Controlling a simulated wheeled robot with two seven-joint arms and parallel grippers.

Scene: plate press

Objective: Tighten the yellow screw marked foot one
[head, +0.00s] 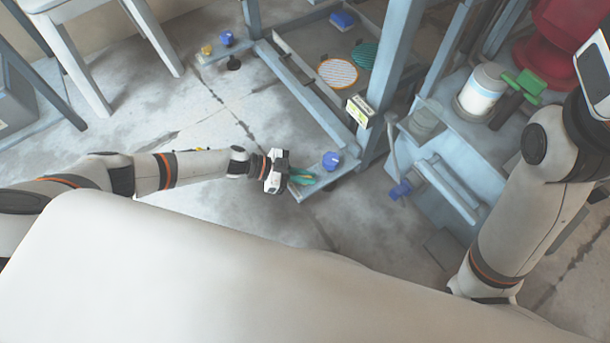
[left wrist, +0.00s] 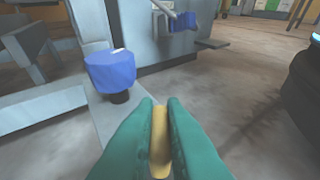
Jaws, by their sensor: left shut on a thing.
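My left gripper (head: 304,177) is shut on a yellow screw at the near foot plate (head: 318,186) of the blue-grey frame. In the left wrist view the teal fingers close on both sides of the yellow screw (left wrist: 160,140). The head view does not show this screw clearly between the fingers. No foot marking is readable. A blue knob (head: 331,161) stands beside the fingers, and it also shows in the left wrist view (left wrist: 110,70). Another yellow screw (head: 207,49) is on the far left foot. My right arm is at the right, its fingertips not visible.
Frame posts (head: 389,65) rise behind the left gripper. A small labelled box (head: 360,111) is on the frame. A blue-grey machine with a white canister (head: 482,92) and green handle (head: 525,83) stands right. Floor left of the frame is mostly clear.

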